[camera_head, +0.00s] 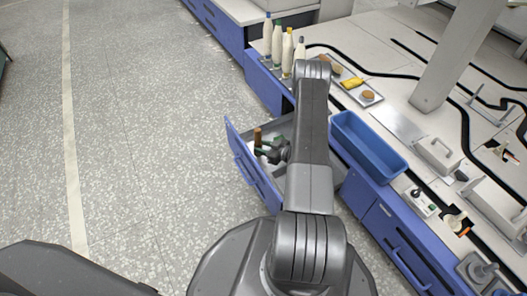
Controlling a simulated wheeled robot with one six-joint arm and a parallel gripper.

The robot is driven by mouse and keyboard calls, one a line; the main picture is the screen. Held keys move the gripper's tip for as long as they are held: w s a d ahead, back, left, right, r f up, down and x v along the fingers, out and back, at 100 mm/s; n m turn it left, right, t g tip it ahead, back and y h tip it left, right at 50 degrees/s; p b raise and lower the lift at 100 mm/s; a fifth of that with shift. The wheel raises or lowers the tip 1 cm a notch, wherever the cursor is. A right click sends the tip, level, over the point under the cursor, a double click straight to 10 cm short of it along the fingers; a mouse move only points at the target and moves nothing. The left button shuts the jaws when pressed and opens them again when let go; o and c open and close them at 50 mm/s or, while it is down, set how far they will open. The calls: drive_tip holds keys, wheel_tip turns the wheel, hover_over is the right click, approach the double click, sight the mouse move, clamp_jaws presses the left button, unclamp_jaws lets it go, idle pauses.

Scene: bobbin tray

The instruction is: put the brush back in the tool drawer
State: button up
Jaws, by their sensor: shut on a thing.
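The tool drawer (240,167) is pulled open from the blue bench, its blue front facing the floor on the left. My gripper (262,150) is over the open drawer, close behind its front. It is shut on the brush (257,136), whose brown end stands up above the fingers. A pale part shows just below the fingers. Whether the brush touches the drawer floor I cannot tell. My arm hides much of the drawer's inside and its right side.
An empty-looking blue bin (368,145) stands on the bench right of my arm. Several pale bobbins or bottles (287,52) stand at the back. A tray (352,85) holds brown and yellow pieces. The speckled floor at left is clear.

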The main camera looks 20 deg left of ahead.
drive_tip(key=shift+f, duration=0.45)
drive_tip(key=shift+f, duration=0.15)
drive_tip(key=o, duration=1)
drive_tip(key=shift+d+r, duration=0.1)
drive_tip(key=shift+r, duration=0.15)
drive_tip(key=p+v, duration=0.3)
drive_tip(key=v, duration=0.4)
drive_tip(key=shift+d, duration=0.15)
